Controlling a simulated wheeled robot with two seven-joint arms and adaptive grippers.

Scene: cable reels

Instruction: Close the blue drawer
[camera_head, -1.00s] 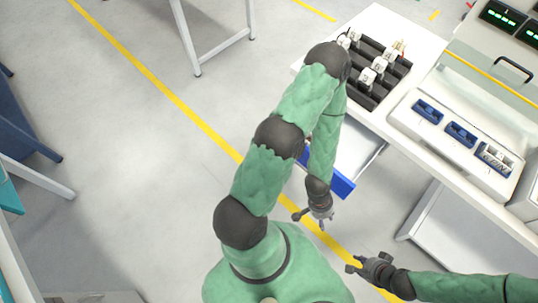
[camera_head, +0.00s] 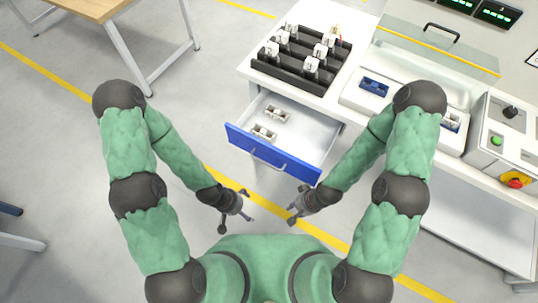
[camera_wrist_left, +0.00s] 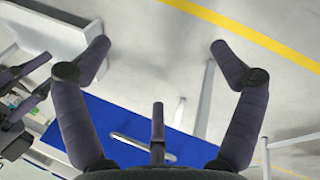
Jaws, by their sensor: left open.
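The blue drawer (camera_head: 275,155) is pulled out of the white bench, and its inside shows. Its blue front has a pale bar handle (camera_head: 268,158). Two small white parts (camera_head: 270,122) lie inside. My left gripper (camera_head: 247,206) is open and empty in front of the drawer's front, apart from it. In the left wrist view the blue front (camera_wrist_left: 85,135) and the handle (camera_wrist_left: 130,141) show behind the spread fingers (camera_wrist_left: 157,60). My right gripper (camera_head: 293,212) looks open and empty, in front of the drawer's right part.
On the bench above the drawer stands a black rack (camera_head: 300,60) with several white parts. A panel with blue sockets (camera_head: 373,87) and a control box with a red button (camera_head: 515,182) are to the right. A wooden table (camera_head: 85,8) stands at back left. The floor in front is clear.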

